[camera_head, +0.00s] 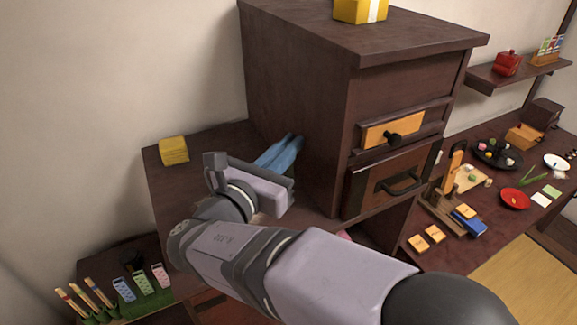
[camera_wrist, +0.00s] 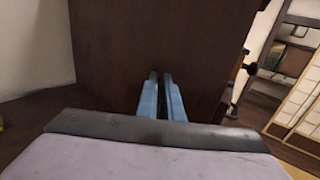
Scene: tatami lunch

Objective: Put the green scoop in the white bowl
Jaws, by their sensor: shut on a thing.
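My gripper (camera_head: 294,139), with two blue fingers, is beside the left side of the dark wooden cabinet. In the wrist view the fingers (camera_wrist: 161,75) are close together, with a narrow dark gap, and point at the cabinet wall. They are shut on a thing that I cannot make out. A small white round dish (camera_head: 557,161), perhaps the white bowl, stands at the far right of the low table. I cannot identify the green scoop for certain. A thin green item (camera_head: 531,177) lies near the white dish, too small to tell.
The dark cabinet (camera_head: 300,95) rises right beside my gripper. A yellow block (camera_head: 173,150) sits on the lower top to the left. The low table at right holds a red dish (camera_head: 515,198), a black tray (camera_head: 497,163) and a wooden stand (camera_head: 452,185).

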